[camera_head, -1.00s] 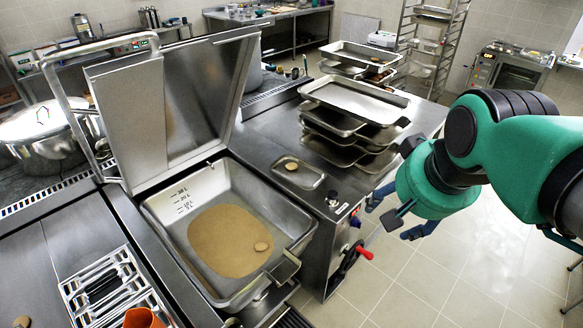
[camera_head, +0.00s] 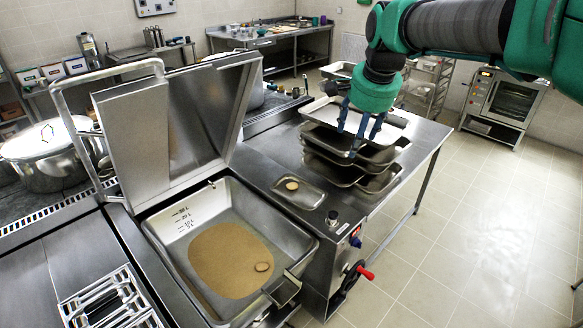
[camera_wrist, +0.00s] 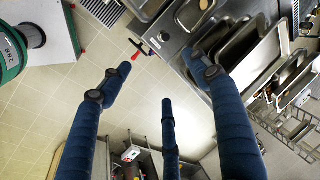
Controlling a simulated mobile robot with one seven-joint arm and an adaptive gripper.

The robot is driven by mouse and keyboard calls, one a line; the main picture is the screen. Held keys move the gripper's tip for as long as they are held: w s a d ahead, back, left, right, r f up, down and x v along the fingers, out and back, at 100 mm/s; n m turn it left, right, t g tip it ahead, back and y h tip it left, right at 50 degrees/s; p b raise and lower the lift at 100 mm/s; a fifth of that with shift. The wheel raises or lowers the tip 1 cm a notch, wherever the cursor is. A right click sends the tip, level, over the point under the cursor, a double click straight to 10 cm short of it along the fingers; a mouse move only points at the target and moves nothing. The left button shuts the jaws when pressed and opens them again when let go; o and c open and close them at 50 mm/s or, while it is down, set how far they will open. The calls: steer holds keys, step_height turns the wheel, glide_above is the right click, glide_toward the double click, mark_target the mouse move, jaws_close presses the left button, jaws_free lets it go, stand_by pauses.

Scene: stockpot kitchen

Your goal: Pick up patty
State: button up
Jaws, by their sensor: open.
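One small round tan patty (camera_head: 291,185) lies on a small metal tray (camera_head: 313,198) on the counter, right of the big pan. A second, similar patty (camera_head: 263,267) lies in the brown layer at the bottom of the pan (camera_head: 205,205). My gripper (camera_head: 360,138) hangs with its blue fingers spread and empty, in front of or over the stacked trays, to the right of and above the small tray. In the wrist view my gripper (camera_wrist: 158,76) is open, with nothing between its fingers. The small tray's patty (camera_wrist: 204,4) shows at that view's top edge.
A stack of metal trays (camera_head: 345,172) stands on the counter behind the small tray. The pan's raised lid (camera_head: 165,120) stands tall at left. A red-handled valve (camera_head: 365,272) juts from the counter front. The floor at right is clear.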

mark_target(292, 185)
steer(key=w+a+f+m+g+p, duration=0.1)
steer(key=w+a+f+m, duration=0.2)
steer(key=w, duration=0.7)
steer(key=w+a+f+m, duration=0.2)
steer(key=w+f, duration=0.3)
steer(key=w, duration=0.4)
steer(key=w+a+f+m+g+p, duration=0.1)
steer(key=w+a+f+m, duration=0.2)
steer(key=w, duration=0.7)
steer(key=w+a+f+m, duration=0.2)
steer(key=w+f, duration=0.2)
steer(key=f, duration=0.4)
steer(key=w+a+f+m+p, duration=0.1)
steer(key=w+a+f+m, duration=0.1)
steer(key=w+f, duration=0.3)
steer(key=w+a+f+m+g+p, duration=0.1)
steer(key=w+f+m, duration=0.2)
steer(key=f, duration=1)
steer(key=shift+w+a+f+m+y, duration=0.2)
steer(key=shift+w+a+m+y, duration=0.15)
steer(key=shift+w, duration=0.3)
steer(key=shift+f, duration=0.15)
